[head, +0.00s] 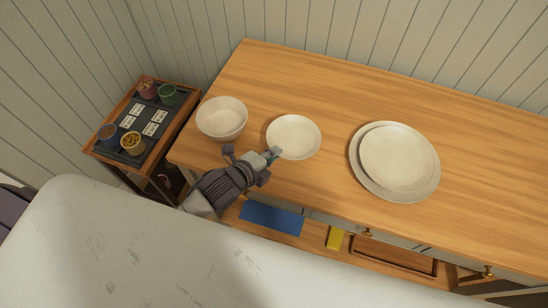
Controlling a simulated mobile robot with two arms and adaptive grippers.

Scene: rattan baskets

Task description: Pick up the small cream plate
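The small cream plate (294,136) lies flat on the wooden table (480,150), between a bowl and a larger pair of plates. My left gripper (250,153) is at the plate's lower left edge, with its fingers spread. One finger is close to or over the plate's rim; I cannot tell whether it touches. The other finger is to the left, between the plate and the bowl. Nothing shows between the fingers. My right gripper is not in view.
A cream bowl (222,118) stands left of the plate, close to my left gripper. A cream plate (397,158) rests on a larger grey plate (434,188) to the right. A side table (103,154) with small pots stands at the left. The table is clear behind the plate.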

